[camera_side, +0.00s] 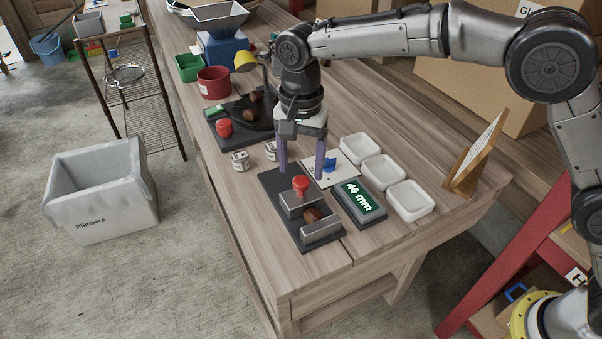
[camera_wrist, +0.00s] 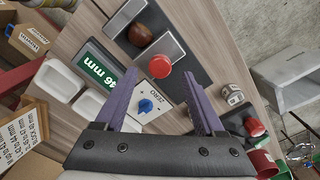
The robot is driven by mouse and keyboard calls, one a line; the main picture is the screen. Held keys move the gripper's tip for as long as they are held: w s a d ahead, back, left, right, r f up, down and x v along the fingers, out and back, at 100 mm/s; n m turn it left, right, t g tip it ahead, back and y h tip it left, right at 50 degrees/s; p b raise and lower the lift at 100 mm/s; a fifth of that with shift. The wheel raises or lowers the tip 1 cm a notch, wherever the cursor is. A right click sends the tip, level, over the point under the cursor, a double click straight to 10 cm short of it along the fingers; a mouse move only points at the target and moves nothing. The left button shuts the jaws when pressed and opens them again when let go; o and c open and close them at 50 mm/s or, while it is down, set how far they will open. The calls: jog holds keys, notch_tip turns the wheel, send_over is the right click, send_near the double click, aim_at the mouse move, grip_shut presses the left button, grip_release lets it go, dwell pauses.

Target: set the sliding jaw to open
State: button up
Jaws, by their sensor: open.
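The measuring device has a dark base (camera_side: 276,187) and two grey jaw blocks. The sliding jaw (camera_side: 290,205) carries a red knob (camera_side: 300,185), and the other jaw (camera_side: 321,231) stands at the near end. A brown chestnut (camera_side: 312,214) sits between them; whether both jaws touch it is unclear. The display (camera_side: 361,197) reads 46 mm. My gripper (camera_side: 301,172) is open and empty, fingers pointing down just above and behind the red knob. In the wrist view, the knob (camera_wrist: 158,67) shows close to the gap between the fingertips (camera_wrist: 160,80), with the chestnut (camera_wrist: 140,35) beyond.
A white card with a blue knob (camera_wrist: 146,105) lies beside the base. Three white trays (camera_side: 383,171) and a wooden sign stand (camera_side: 475,155) are on the right. Behind are dice (camera_side: 240,161), another dark plate with a red knob (camera_side: 223,127), and red and green containers.

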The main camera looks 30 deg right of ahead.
aim_at(301, 180)
jog(key=shift+f, duration=1.6)
grip_shut()
